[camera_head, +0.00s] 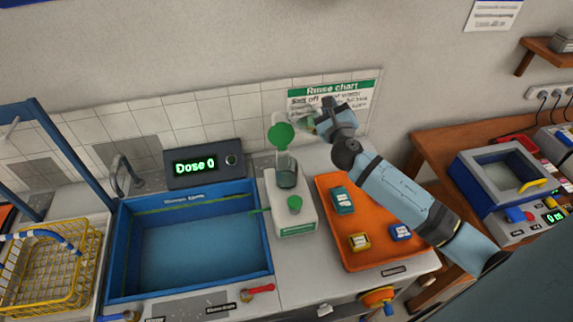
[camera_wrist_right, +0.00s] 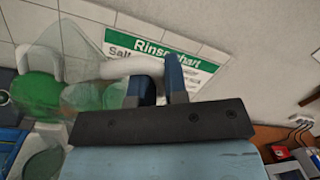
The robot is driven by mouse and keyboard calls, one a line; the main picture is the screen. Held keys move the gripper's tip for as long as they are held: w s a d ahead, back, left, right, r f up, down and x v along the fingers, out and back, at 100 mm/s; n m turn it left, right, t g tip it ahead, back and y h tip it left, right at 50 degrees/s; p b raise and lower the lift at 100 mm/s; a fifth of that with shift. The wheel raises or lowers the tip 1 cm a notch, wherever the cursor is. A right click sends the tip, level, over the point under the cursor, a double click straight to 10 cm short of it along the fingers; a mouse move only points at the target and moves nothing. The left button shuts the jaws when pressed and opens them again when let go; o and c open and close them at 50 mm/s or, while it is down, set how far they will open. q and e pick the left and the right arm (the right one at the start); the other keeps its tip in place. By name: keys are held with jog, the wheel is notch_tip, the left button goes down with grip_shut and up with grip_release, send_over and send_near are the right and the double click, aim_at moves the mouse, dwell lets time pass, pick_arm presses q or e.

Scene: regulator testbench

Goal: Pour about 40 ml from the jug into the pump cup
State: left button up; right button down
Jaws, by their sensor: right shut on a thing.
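My right gripper (camera_head: 322,117) is shut on the handle of the clear jug (camera_head: 309,121), held up in front of the tiled wall. In the right wrist view, the jug's pale handle (camera_wrist_right: 130,68) runs between the fingers (camera_wrist_right: 160,82), and its see-through body (camera_wrist_right: 85,92) lies to the left, looking tilted. The pump cup (camera_head: 287,174) is clear with greenish contents, and stands on a white pump base (camera_head: 291,218). Its round green lid (camera_head: 280,135) stands raised behind it, left of the jug. I cannot make out any stream or the jug's level. My left gripper is not in view.
An orange tray (camera_head: 372,252) with several small boxes lies right of the pump, under my right arm. A blue sink (camera_head: 195,250) is to the left, with a "Dose 0" display (camera_head: 195,166) behind it. A rinse chart (camera_head: 330,93) hangs behind the jug.

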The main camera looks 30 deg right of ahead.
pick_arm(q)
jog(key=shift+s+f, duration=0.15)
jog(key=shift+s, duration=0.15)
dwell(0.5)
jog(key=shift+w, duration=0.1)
pick_arm(e)
jog(key=shift+d+r, duration=0.1)
dwell(0.4)
jog(key=shift+d+m+g, duration=0.15)
jog(key=shift+m+g, duration=0.15)
jog(key=shift+m, duration=0.2)
jog(key=shift+w+d+f+m+g, duration=0.2)
jog(key=shift+d+f+m+g, duration=0.15)
jog(key=shift+d+m, duration=0.15)
jog(key=shift+w+d+f+m+g, duration=0.15)
jog(key=shift+d+f+m+g, duration=0.2)
jog(key=shift+d+m, duration=0.15)
pick_arm(q)
jog(key=b, duration=0.1)
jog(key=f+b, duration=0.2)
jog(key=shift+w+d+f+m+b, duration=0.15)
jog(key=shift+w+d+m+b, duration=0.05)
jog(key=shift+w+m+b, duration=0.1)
pick_arm(e)
notch_tip(320, 180, down, 15)
jog(key=d+m+g+y, duration=0.1)
jog(key=m+g+y, duration=0.1)
jog(key=m, duration=0.1)
jog(key=shift+w+f, duration=0.15)
